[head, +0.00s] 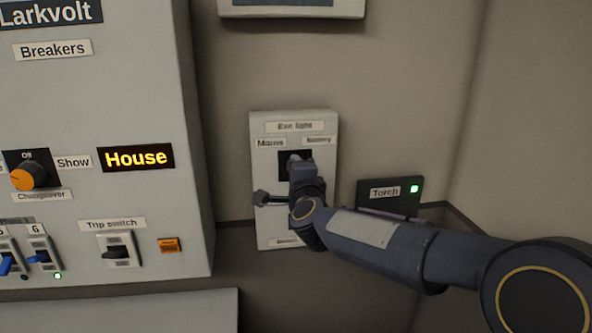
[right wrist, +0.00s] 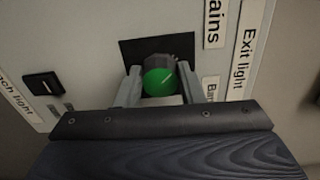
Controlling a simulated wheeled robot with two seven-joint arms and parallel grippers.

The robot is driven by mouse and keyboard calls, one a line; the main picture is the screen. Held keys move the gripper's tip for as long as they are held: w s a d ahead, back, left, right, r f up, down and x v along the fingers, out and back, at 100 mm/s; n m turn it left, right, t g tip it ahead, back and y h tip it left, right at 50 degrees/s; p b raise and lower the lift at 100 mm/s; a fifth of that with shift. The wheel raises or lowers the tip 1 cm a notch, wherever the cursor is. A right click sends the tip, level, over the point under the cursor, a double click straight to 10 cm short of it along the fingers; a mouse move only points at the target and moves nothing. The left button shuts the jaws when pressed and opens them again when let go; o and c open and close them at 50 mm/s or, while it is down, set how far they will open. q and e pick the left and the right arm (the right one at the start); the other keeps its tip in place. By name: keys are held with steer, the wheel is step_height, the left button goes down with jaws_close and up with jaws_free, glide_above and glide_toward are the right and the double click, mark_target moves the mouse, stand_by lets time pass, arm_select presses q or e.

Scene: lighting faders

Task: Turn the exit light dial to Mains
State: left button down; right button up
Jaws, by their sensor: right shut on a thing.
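The exit light dial (right wrist: 160,77) is a dark round knob with a green face, set in a black square on a pale wall panel (head: 263,228). The panel has an "Exit light" label (head: 295,126), a "Mains" label (head: 271,142) at upper left and a "Battery" label (head: 319,140) at upper right. My right gripper (right wrist: 158,88) is shut on the dial, one finger on each side. A small pale line on the green face seems to slant toward the "Mains" side (right wrist: 214,22). In the head view my gripper hides most of the dial. My left gripper is not in view.
A large grey breaker cabinet (head: 150,60) stands at the left, with an orange changeover knob (head: 27,178), a lit "House" display (head: 136,158) and a trip switch (head: 117,251). A torch box (head: 390,197) is just right of the panel, behind my right arm. A small black switch (right wrist: 42,84) is lower on the panel.

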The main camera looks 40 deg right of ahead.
steer(key=shift+n, duration=0.3)
steer(key=o, duration=1)
steer(key=v, duration=0.8)
